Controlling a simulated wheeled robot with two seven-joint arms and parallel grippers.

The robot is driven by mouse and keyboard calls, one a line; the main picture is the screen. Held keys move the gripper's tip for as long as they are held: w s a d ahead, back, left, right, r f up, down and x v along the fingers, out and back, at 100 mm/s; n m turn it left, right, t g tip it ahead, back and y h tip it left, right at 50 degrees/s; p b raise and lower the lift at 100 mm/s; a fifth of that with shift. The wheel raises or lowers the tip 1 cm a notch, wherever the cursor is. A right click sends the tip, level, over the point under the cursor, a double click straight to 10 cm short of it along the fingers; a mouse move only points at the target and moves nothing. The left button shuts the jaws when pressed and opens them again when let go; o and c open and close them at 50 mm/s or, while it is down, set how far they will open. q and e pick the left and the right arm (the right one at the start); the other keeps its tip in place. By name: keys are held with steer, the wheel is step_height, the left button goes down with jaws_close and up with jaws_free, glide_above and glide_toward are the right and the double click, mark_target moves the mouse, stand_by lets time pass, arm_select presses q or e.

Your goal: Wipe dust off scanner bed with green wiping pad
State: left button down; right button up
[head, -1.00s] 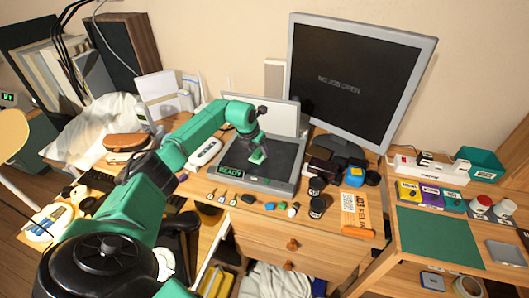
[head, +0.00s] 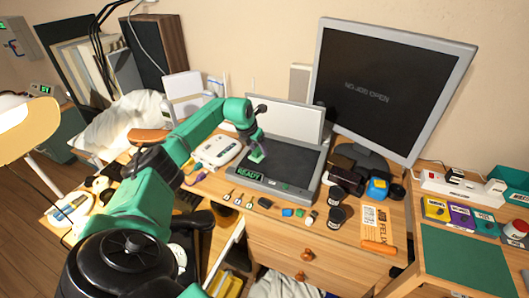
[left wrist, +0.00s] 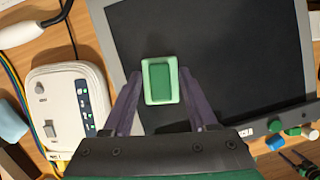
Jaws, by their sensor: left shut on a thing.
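The scanner (head: 315,187) lies on the desk with its lid (head: 285,120) raised behind it and a green READY label on its front edge. Its dark glass bed (head: 290,158) also shows in the left wrist view (left wrist: 235,60). My left gripper (head: 255,146) is over the left part of the bed, shut on the green wiping pad (head: 257,156). In the left wrist view the pad (left wrist: 159,80) sits between the two fingers, over the bed near its left edge. I cannot tell whether it touches the glass. No dust is clearly visible. My right gripper is not in view.
A white device with buttons (head: 217,151) stands just left of the scanner. The monitor (head: 390,85) rises behind.

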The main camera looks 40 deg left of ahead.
arm_select(q)
step_height(320, 180, up, 6)
steer(key=p, duration=0.5)
step_height(320, 180, up, 3)
steer(key=p, duration=0.3)
steer(key=shift+r, duration=0.1)
stand_by(0.5)
